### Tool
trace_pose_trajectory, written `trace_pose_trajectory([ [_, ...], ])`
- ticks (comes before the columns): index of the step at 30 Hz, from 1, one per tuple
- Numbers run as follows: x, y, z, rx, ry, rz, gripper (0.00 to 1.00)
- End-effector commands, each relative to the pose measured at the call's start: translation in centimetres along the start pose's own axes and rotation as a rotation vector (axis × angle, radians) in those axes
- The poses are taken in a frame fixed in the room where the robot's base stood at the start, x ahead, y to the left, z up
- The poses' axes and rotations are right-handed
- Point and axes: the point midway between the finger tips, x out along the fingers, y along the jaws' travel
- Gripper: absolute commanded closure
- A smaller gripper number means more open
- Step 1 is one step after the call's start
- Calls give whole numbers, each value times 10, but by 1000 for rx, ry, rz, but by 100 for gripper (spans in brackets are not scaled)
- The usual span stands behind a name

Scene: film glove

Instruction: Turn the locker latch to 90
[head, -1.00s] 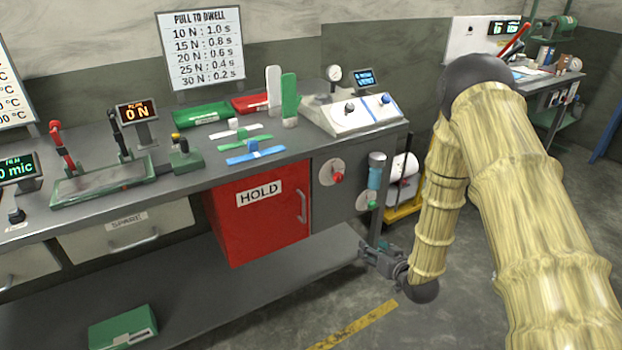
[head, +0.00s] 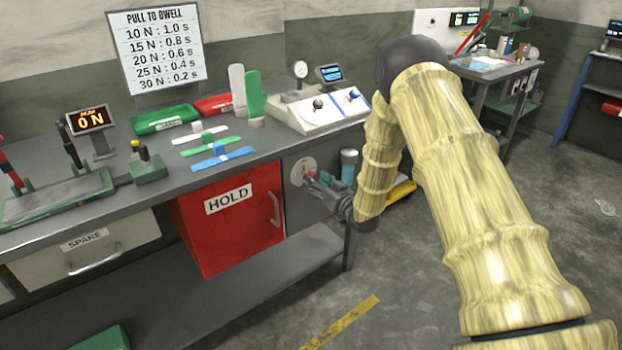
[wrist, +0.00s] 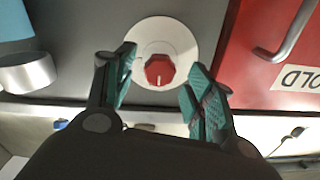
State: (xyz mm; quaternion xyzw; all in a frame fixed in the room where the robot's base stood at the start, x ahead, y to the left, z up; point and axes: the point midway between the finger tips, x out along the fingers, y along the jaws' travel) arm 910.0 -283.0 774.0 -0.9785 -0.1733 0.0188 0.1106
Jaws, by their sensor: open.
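The latch is a red knob (wrist: 159,70) on a round white plate (wrist: 178,32), set in the grey panel (wrist: 95,25). In the wrist view a pale mark shows on the knob's face. In the head view the plate (head: 302,168) shows right of the red HOLD door, with the knob largely hidden by my gripper (head: 312,182). In the wrist view my gripper (wrist: 162,95) is open, its teal-padded fingers on either side of the knob's line. The knob shows between the fingertips, with a gap on both sides. I cannot tell how deep the fingers reach.
The red HOLD door (head: 236,232) with its handle (head: 274,209) is beside the latch panel. A cylinder (head: 348,168) with a metal cap stands on the other side. The bench top (head: 95,207) overhangs above, with a control box (head: 318,112) on it. Open floor lies in front.

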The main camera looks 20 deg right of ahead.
Motion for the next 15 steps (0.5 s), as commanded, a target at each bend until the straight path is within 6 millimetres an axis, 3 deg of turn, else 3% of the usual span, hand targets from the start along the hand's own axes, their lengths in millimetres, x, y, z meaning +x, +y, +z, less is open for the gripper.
trace_pose_trajectory([
  [6, 22, 1, 0, -1, 0, 1, 46],
  [15, 28, 2, 0, 0, -1, 3, 46],
])
